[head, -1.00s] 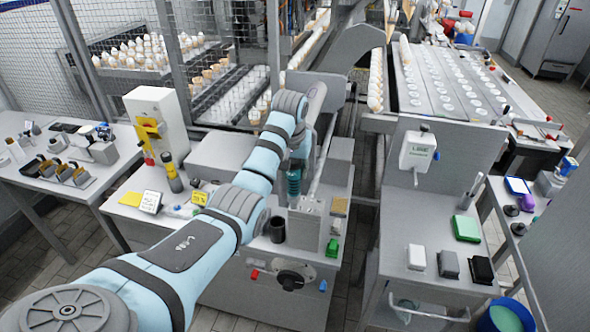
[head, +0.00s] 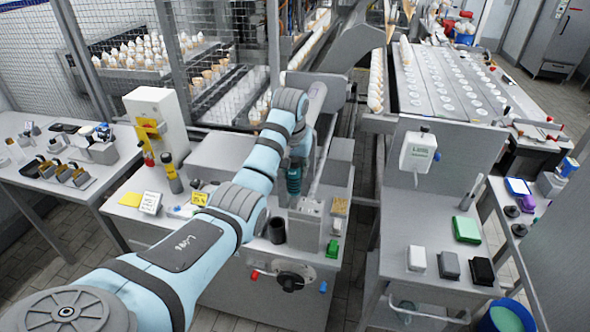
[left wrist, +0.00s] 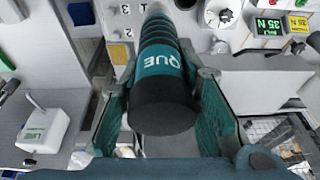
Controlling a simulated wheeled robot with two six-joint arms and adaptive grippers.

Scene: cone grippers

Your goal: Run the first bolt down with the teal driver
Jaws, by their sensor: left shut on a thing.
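The teal driver (head: 294,178) stands upright in my left gripper (head: 297,166), above a light grey block (head: 304,222) on the bench. In the left wrist view the driver (left wrist: 162,62), teal with a black end cap, lies between the two teal finger pads of the left gripper (left wrist: 165,95), which is shut on it. The far end of the driver points at a pale plate with printed numbers (left wrist: 120,30). The driver's tip and the bolt under it are too small or hidden to make out. My right gripper does not show.
A dark cup (head: 277,230) stands left of the block, and a green piece (head: 332,248) lies in front of it to the right. A yellow-black handheld tool (head: 172,175) stands farther left. A grey side table (head: 430,285) is at the right.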

